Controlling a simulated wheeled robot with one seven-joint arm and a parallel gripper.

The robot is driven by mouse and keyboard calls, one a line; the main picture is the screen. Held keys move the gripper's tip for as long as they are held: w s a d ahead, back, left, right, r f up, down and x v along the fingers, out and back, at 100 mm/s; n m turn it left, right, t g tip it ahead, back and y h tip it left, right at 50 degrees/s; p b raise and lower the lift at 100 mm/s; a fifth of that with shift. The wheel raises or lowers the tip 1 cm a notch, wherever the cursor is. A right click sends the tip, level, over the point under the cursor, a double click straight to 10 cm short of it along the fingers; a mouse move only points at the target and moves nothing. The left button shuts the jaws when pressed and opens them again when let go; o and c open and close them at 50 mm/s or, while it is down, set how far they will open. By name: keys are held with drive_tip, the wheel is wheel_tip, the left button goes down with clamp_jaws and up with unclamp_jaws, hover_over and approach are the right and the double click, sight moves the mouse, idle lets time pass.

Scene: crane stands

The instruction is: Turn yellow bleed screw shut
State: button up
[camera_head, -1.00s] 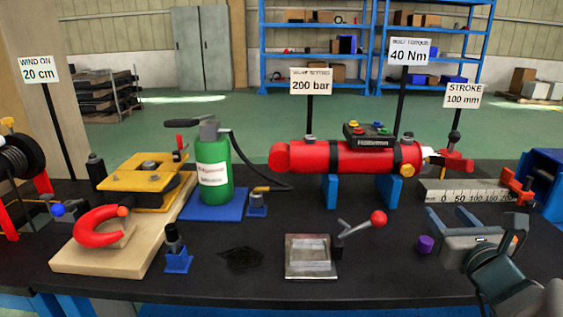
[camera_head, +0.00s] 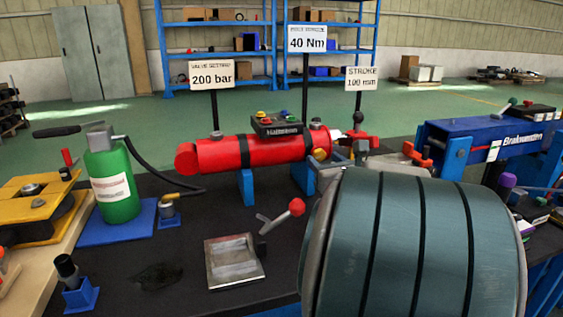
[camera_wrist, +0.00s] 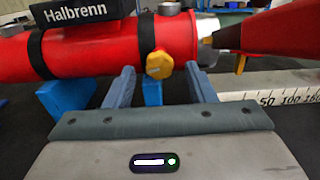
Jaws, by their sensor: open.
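The yellow bleed screw (camera_wrist: 159,66) is a faceted knob on the near side of the red cylinder (camera_wrist: 95,52), close to its right end, in the wrist view. My gripper (camera_wrist: 159,69) is open, with one grey finger to each side of the screw in the picture. I see no contact between the fingers and the screw; the depth gap is hard to judge. In the head view the red cylinder (camera_head: 215,154) lies on blue supports, and my arm covers the area in front of its right end.
A black box marked Halbrenn (camera_wrist: 80,10) sits on top of the cylinder. A dark-red pointed part (camera_wrist: 275,32) and a ruler (camera_wrist: 290,95) are at right.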

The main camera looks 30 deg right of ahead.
drive_tip(key=shift+w+d, duration=0.1)
drive_tip(key=shift+w, duration=0.4)
drive_tip(key=c, duration=1)
